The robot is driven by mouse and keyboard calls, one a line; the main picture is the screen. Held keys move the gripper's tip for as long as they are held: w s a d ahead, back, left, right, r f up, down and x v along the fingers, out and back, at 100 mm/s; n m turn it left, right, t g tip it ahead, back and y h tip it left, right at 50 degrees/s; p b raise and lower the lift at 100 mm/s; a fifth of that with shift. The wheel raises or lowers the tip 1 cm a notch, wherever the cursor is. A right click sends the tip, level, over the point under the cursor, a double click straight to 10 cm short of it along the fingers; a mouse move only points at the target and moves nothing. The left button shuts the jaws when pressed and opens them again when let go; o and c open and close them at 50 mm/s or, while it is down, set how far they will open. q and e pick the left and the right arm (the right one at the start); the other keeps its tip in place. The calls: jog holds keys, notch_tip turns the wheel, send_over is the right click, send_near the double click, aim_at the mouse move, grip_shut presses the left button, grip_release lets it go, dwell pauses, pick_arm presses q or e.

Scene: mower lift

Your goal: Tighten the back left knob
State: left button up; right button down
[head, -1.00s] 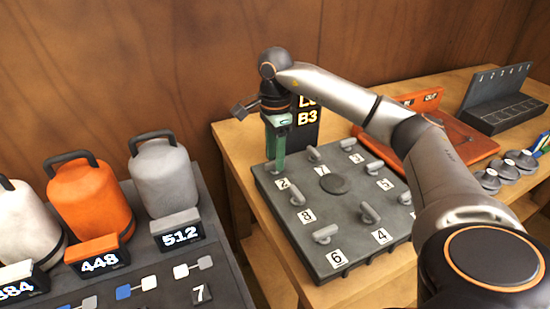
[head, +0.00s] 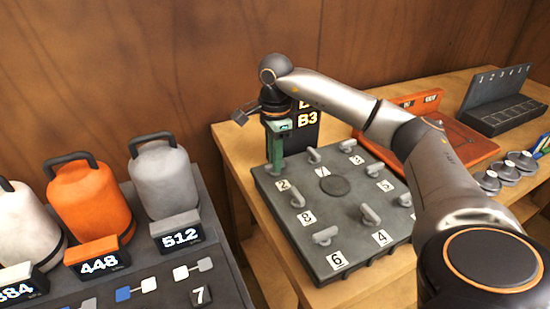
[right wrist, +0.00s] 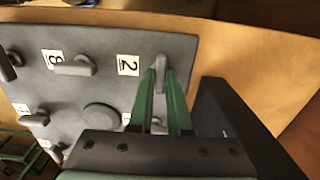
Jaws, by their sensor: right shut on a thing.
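The dark grey plate (head: 335,250) lies on the wooden table with several lever-like grey knobs and numbered labels. My right gripper (head: 275,166) points down at the plate's back left corner, beside the label 2 (head: 283,185). In the right wrist view, its green fingers (right wrist: 161,78) are shut on the back left knob (right wrist: 161,62), whose end shows between and beyond the tips. In the head view the fingers mostly hide this knob. My left gripper is not in view.
A black sign marked B3 (head: 308,119) stands close behind the gripper. Other knobs, such as one by label 8 (head: 297,198), stand nearby. An orange case (head: 465,140) lies to the right.

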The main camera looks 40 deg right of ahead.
dwell(0.4)
jog(key=shift+r+m+p, duration=0.15)
jog(key=shift+m+p, duration=0.4)
jog(key=shift+m, duration=0.15)
jog(key=m+p, duration=0.1)
jog(key=m, duration=0.1)
jog(key=shift+m, duration=0.3)
jog(key=m+p, duration=0.1)
jog(key=m, duration=0.2)
jog(key=shift+m+p, duration=0.3)
jog(key=shift+p, duration=0.1)
jog(key=m+p, duration=0.2)
jog(key=m, duration=0.3)
jog(key=shift+m, duration=0.3)
jog(key=m+p, duration=0.1)
jog(key=m, duration=0.3)
jog(key=shift+m, duration=0.3)
jog(key=c, duration=0.9)
grip_release()
